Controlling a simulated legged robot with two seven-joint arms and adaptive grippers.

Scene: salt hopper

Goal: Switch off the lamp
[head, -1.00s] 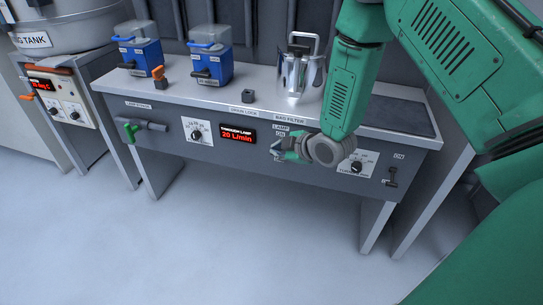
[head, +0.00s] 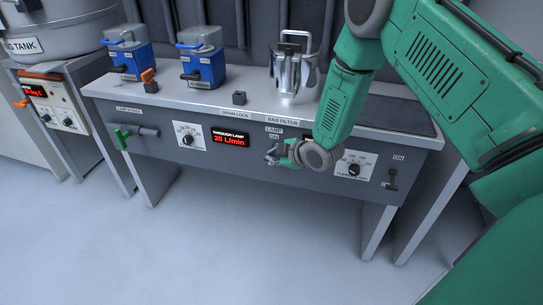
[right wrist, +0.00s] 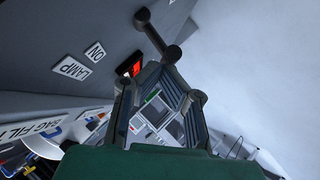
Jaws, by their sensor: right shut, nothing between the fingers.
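The LAMP and ON labels (head: 274,132) are on the grey front panel of the bench. They also show in the right wrist view, where the LAMP label (right wrist: 72,68) lies left of a dark lever (right wrist: 158,34) with rounded ends. In the head view my right gripper covers the place below the labels, so the lever cannot be made out there. My right gripper (head: 273,155) is shut and empty, close in front of the panel. In the wrist view its fingers (right wrist: 178,82) are just below the lever; whether they touch it is unclear. My left gripper is not in view.
A red-lit flow display (head: 231,139) and a dial (head: 188,140) are left of my gripper. Another dial (head: 354,169) and a second dark lever (head: 392,178) are to its right. A green handle (head: 122,139) sticks out at the left. Floor below is clear.

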